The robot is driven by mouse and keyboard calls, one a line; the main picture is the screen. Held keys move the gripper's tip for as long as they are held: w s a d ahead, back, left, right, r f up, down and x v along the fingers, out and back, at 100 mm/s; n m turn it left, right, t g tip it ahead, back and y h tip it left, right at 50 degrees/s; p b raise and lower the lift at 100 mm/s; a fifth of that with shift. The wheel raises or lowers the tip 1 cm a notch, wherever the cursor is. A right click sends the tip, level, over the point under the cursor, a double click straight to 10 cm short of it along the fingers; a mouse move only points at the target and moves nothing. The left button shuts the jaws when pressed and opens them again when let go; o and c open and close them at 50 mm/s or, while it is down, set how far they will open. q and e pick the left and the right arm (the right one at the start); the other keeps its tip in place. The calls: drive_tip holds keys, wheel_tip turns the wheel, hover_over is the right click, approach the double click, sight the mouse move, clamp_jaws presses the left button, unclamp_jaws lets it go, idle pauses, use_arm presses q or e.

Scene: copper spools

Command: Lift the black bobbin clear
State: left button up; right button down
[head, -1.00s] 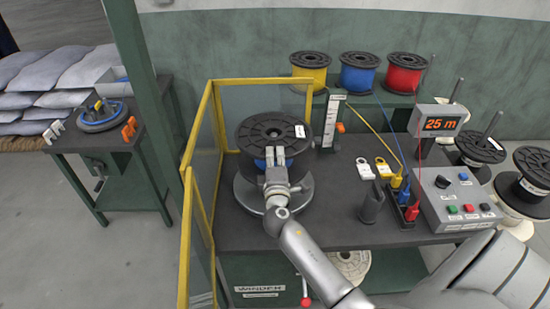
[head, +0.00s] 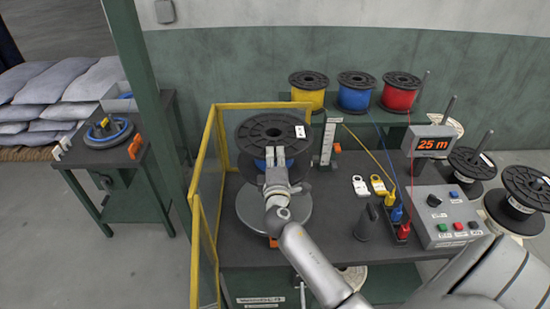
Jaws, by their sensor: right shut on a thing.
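The black bobbin (head: 258,136) has a wide black top flange with a white label and blue wire wound below it. My right gripper (head: 276,160) is shut on its near side, and the fingers overlap the flange edge and the blue winding. The bobbin is above the round grey winder plate (head: 296,219), whose near part shows below it. The gripper and wrist hide part of the plate and the underside of the bobbin. My left gripper is not in view.
A yellow-framed guard (head: 208,175) stands close on the left and behind. A white scale post (head: 327,143) stands right of the bobbin. Yellow, blue and red spools (head: 402,90) sit on the rear shelf. A control box (head: 440,215) and coloured plugs (head: 403,228) are at right.

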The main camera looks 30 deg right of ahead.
drive_tip(key=shift+r+p, duration=1.8)
drive_tip(key=shift+r, duration=1)
drive_tip(key=shift+f, duration=0.1)
